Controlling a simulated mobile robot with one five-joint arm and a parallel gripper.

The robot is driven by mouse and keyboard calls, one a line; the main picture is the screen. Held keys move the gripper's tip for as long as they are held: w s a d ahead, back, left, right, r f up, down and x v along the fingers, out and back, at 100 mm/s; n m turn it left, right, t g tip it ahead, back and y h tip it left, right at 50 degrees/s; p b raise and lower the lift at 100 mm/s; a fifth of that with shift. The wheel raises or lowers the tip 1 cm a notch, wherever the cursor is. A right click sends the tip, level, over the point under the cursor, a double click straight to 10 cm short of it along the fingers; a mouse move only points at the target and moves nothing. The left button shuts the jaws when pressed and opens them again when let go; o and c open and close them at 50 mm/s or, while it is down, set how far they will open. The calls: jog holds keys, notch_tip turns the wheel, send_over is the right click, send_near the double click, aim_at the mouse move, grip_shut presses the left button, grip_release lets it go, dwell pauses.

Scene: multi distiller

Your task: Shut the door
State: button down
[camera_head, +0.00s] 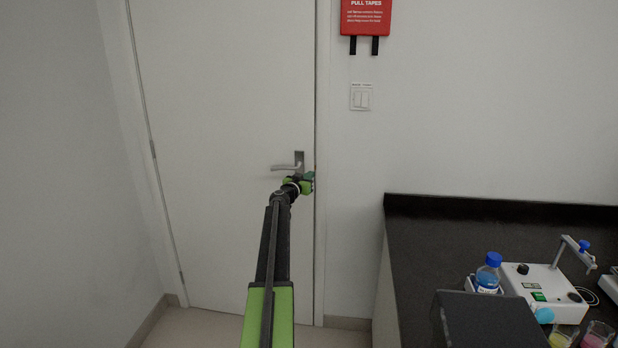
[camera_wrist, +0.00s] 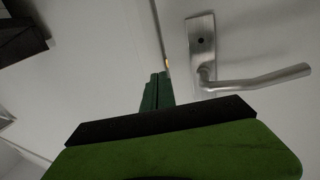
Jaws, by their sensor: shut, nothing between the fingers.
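The white door (camera_head: 225,90) stands in its frame in the head view, and its right edge looks flush with the jamb. Its metal lever handle (camera_head: 288,166) is near the right edge. In the wrist view the handle (camera_wrist: 245,80) and its plate fill the upper right, with the door seam to their left. My gripper (camera_head: 308,182) is just below and to the right of the handle, close to the door's edge. In the wrist view its green fingers (camera_wrist: 156,90) are together and empty, left of the handle. I cannot tell if they touch the door.
A black counter (camera_head: 420,240) stands at the right, with a blue-capped bottle (camera_head: 487,272), a white lab device (camera_head: 545,290) and small beakers (camera_head: 598,335). A light switch (camera_head: 361,97) and red box (camera_head: 365,17) are on the wall. Floor shows before the door.

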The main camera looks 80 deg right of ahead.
jog(key=a, duration=1.4)
jog(key=shift+s, duration=0.35)
jog(key=shift+w, duration=0.1)
